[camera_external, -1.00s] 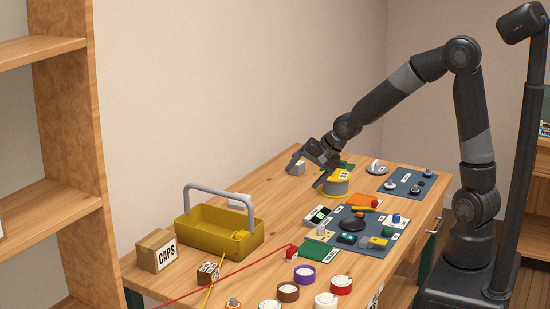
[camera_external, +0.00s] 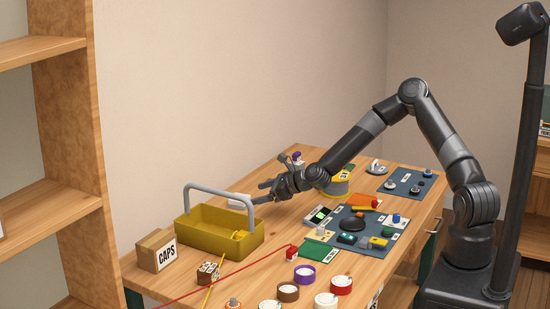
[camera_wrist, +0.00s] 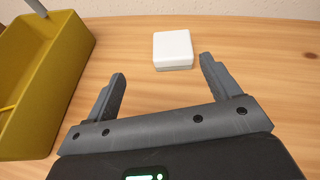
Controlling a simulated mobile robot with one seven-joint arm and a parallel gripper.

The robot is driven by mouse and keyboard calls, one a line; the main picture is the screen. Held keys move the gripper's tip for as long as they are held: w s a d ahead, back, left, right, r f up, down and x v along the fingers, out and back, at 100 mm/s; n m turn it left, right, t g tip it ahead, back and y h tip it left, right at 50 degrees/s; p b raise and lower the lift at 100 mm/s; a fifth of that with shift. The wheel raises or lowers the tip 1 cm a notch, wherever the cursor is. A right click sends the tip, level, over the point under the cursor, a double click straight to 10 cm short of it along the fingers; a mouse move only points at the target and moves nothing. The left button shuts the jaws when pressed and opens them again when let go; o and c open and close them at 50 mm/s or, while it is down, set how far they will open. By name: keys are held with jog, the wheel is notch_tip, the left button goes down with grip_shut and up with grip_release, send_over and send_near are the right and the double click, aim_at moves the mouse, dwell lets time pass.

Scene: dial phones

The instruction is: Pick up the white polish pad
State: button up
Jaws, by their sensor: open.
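The white polish pad (camera_wrist: 173,49) is a small square block lying on the wooden table, to the right of the yellow tool carrier. In the external view the pad (camera_external: 239,200) is partly hidden behind the carrier's handle. My gripper (camera_wrist: 160,70) is open and empty, with its two fingers apart. The pad lies beyond the fingertips, roughly between their lines and a little toward the right finger in the wrist view. In the external view my gripper (camera_external: 257,193) is low over the table, just right of the pad.
The yellow tool carrier (camera_wrist: 40,75) with a grey handle stands close on the left. A yellow round container (camera_external: 338,187) stands behind my wrist. A dark mat (camera_external: 375,243) with phone parts and several coloured round tubs lie nearer the front. Table around the pad is clear.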

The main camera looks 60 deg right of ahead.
aim_at(233, 204)
jog(key=shift+w+d+f+m+h, duration=0.3)
jog(key=shift+w+d+m+h, duration=0.15)
jog(key=shift+d+m, duration=0.35)
jog(key=shift+w+a+f, duration=0.1)
jog(key=shift+w+a, duration=0.05)
jog(key=shift+w, duration=0.2)
jog(key=x, duration=1)
jog(key=shift+a, duration=0.1)
jog(key=c, duration=1.1)
